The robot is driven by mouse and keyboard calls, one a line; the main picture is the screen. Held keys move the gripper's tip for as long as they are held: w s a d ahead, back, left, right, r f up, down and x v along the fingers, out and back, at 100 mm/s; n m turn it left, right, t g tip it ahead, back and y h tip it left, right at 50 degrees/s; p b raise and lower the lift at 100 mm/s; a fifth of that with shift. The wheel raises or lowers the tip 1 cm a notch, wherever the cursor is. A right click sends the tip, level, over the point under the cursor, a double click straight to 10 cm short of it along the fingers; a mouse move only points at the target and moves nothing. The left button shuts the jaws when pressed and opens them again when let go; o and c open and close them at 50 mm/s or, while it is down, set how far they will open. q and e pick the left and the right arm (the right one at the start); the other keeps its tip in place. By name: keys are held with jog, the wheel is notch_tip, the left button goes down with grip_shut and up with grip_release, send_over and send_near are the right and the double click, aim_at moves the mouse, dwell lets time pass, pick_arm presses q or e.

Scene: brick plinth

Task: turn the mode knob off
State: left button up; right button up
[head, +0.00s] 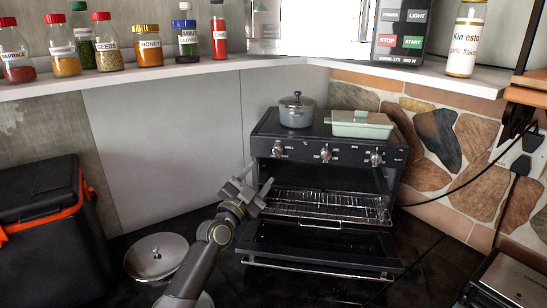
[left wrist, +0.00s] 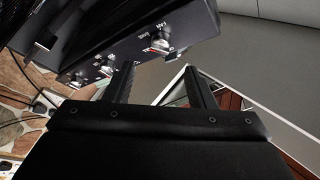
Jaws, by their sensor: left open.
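The black toaster oven (head: 310,150) stands with its door (head: 325,245) folded down. Its front carries a row of three silver knobs: a left knob (head: 277,149), a middle knob (head: 326,154) and a right knob (head: 376,158). Their labels are too small to tell which is the mode knob. My left gripper (head: 256,180) is open and empty, below and left of the left knob and apart from it. In the left wrist view its two fingers (left wrist: 160,78) point toward the oven front, with the nearest knob (left wrist: 160,43) just beyond them. My right gripper is out of view.
A grey pot (head: 297,110) and a pale green dish (head: 361,125) stand on the oven. The open door and wire rack (head: 325,203) jut out below the knobs. A metal lid (head: 156,256) lies left of my arm. A black cooler (head: 45,230) stands far left.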

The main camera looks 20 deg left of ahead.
aim_at(275, 154)
pick_arm(q)
jog(key=b+x, duration=0.1)
jog(key=x, duration=0.6)
jog(key=shift+w+d+b, duration=0.15)
jog(key=shift+w+b, duration=0.2)
jog(key=shift+w, duration=0.05)
jog(key=shift+w+d+r, duration=0.1)
jog(key=shift+w+r, duration=0.2)
jog(key=shift+w, duration=0.1)
jog(key=shift+c, duration=0.4)
jog(key=c, duration=0.8)
jog(key=shift+c, duration=0.2)
jog(key=shift+f, duration=0.1)
